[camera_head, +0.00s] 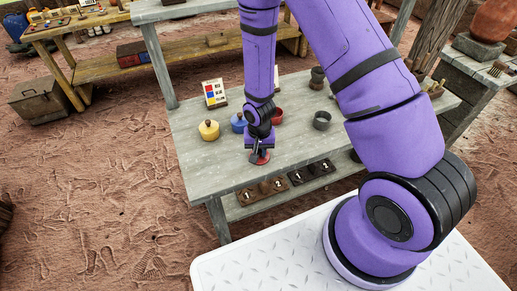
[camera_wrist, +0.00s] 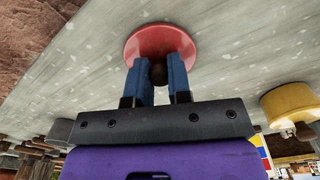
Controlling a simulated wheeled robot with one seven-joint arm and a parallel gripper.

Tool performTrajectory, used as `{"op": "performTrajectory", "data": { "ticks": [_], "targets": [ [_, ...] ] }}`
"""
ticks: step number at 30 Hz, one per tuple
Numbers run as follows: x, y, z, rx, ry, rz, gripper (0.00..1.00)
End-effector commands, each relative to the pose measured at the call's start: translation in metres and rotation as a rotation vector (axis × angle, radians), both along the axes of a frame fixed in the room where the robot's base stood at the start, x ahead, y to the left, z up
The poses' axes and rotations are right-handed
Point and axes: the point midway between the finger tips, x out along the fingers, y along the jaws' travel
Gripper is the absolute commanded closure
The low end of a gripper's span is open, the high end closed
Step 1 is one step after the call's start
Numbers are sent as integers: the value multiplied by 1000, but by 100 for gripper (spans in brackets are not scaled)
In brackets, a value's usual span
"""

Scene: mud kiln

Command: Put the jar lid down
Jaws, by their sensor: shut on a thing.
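The jar lid (camera_head: 262,160) is a red disc with a dark round knob. In the wrist view the red lid (camera_wrist: 161,42) is beyond my fingertips, with its knob between them. My gripper (camera_head: 259,150) is shut on that knob near the front edge of the grey table (camera_head: 200,160); its blue fingers show in the wrist view (camera_wrist: 158,75). I cannot tell whether the lid touches the tabletop. A red jar (camera_head: 278,116) stands open behind the lid and to its right. A yellow lidded jar (camera_head: 208,132) and a blue jar (camera_head: 238,124), partly hidden by my arm, stand behind left.
A grey open jar (camera_head: 322,122) stands to the right. A colour card (camera_head: 215,93) stands behind the jars. The tabletop's left front is clear.

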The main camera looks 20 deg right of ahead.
Motion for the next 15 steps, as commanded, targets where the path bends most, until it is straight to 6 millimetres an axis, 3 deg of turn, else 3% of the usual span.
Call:
{"op": "performTrajectory", "data": {
  "ticks": [7, 8, 10, 11, 15],
  "targets": [
    [0, 0, -3, 0, 0, 0, 100],
    [0, 0, -3, 0, 0, 0, 77],
    [0, 0, -2, 0, 0, 0, 61],
    [0, 0, -2, 0, 0, 0, 56],
    [0, 0, -2, 0, 0, 0, 56]
  ]
}}
